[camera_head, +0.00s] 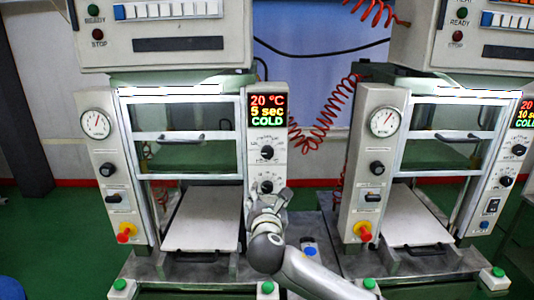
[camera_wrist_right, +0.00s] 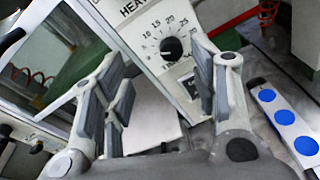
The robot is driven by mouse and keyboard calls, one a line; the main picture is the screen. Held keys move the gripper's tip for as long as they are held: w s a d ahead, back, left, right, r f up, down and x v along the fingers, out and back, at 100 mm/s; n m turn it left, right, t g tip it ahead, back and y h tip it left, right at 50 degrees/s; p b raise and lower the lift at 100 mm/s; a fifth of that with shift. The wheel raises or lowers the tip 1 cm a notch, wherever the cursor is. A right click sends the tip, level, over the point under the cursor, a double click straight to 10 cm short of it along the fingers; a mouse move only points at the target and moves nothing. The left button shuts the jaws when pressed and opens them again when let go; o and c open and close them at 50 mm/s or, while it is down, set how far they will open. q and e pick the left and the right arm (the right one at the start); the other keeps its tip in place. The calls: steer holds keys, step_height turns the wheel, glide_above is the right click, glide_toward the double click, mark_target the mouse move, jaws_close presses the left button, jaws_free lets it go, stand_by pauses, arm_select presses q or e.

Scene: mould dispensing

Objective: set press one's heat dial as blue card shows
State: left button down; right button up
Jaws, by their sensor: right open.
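Press one, on the left, has a panel (camera_head: 253,135) whose screen (camera_head: 267,109) reads 20 °C, 5 sec, COLD. Below the screen are an upper black dial (camera_head: 267,152) and a lower black dial (camera_head: 266,187). My right gripper (camera_head: 268,203) is open just below the lower dial. In the right wrist view a black knob (camera_wrist_right: 171,48) with numbers shows beyond the open fingers (camera_wrist_right: 160,70), apart from them; the word HEAT is above it. A white card with three blue dots (camera_wrist_right: 285,117) lies at right. My left gripper is out of view.
A second press (camera_head: 362,160) stands at right, with its own gauge and dials. A red emergency knob (camera_head: 126,232) and green buttons (camera_head: 267,287) sit low at the front. A red coiled hose (camera_head: 322,125) hangs between the presses.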

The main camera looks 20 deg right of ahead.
steer(key=n+t, duration=0.2)
glide_toward(267, 155)
steer(key=s, duration=0.2)
steer(key=shift+h, duration=0.4)
steer(key=p+x, duration=0.1)
steer(key=x, duration=0.2)
steer(key=p+x, duration=0.1)
steer(key=x, duration=0.2)
steer(key=a+p+x, duration=0.1)
steer(key=x, duration=0.2)
steer(key=shift+w+d, duration=0.1)
steer(key=shift+w, duration=0.25)
steer(key=shift+w+d+p, duration=0.2)
steer(key=shift+w+p, duration=0.1)
steer(key=shift+w, duration=0.35)
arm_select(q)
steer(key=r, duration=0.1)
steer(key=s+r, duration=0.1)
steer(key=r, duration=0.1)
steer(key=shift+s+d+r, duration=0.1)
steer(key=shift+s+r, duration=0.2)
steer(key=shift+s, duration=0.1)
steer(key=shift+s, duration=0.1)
arm_select(e)
steer(key=shift+c, duration=0.4)
steer(key=c, duration=1)
